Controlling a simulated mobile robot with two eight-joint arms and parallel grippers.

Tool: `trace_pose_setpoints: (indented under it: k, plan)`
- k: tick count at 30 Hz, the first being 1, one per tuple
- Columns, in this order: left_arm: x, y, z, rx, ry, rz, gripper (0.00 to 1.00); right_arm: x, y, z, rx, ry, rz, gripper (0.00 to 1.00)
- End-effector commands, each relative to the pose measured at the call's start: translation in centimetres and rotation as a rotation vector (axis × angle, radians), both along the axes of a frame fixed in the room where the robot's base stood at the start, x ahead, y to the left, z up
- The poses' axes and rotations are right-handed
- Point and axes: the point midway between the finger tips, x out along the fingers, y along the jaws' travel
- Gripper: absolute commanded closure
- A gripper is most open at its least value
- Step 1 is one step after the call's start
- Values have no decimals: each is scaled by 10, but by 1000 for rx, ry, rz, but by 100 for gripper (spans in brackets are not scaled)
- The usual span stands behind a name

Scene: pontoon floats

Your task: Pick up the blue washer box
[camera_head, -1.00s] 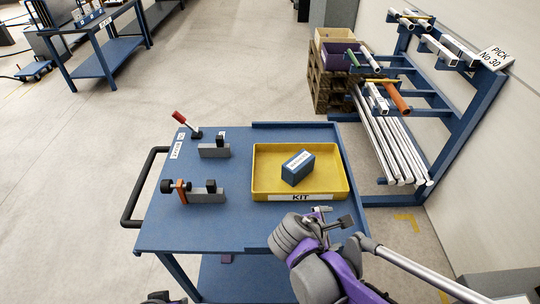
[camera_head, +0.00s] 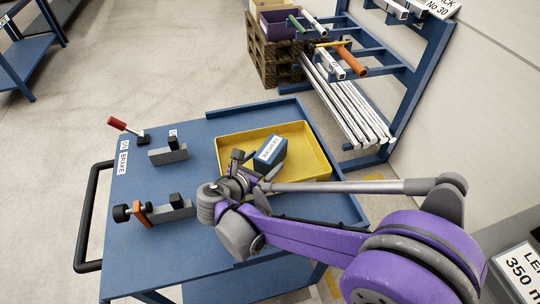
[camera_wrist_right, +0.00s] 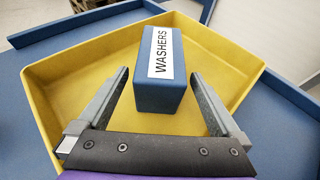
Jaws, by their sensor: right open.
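The blue washer box (camera_head: 270,153) stands in the yellow tray (camera_head: 312,143) on the blue cart, with a white WASHERS label on top. My right gripper (camera_head: 247,162) is over the tray's near left part, close to the box. In the right wrist view the box (camera_wrist_right: 160,85) is ahead of and between the open fingers of the right gripper (camera_wrist_right: 160,90), with gaps on both sides. I cannot tell whether the fingertips reach alongside it. My left gripper is not in view.
On the blue cart top (camera_head: 190,245), two grey clamp fixtures (camera_head: 168,154) (camera_head: 170,210) and a red-handled lever (camera_head: 128,129) stand left of the tray. A rack with metal tubes (camera_head: 345,100) and a wooden crate stack (camera_head: 272,55) are behind.

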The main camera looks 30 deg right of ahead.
Motion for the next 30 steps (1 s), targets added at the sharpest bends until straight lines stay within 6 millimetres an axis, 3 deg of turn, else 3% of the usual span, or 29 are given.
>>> trace_pose_setpoints:
  k: [10,20,30]
  plan:
    - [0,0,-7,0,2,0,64,22,-38,-19,0,-1,-4,0]
    - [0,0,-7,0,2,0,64,25,-42,-20,0,-1,0,2]
    - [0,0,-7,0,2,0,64,25,-42,-20,0,-1,0,63]
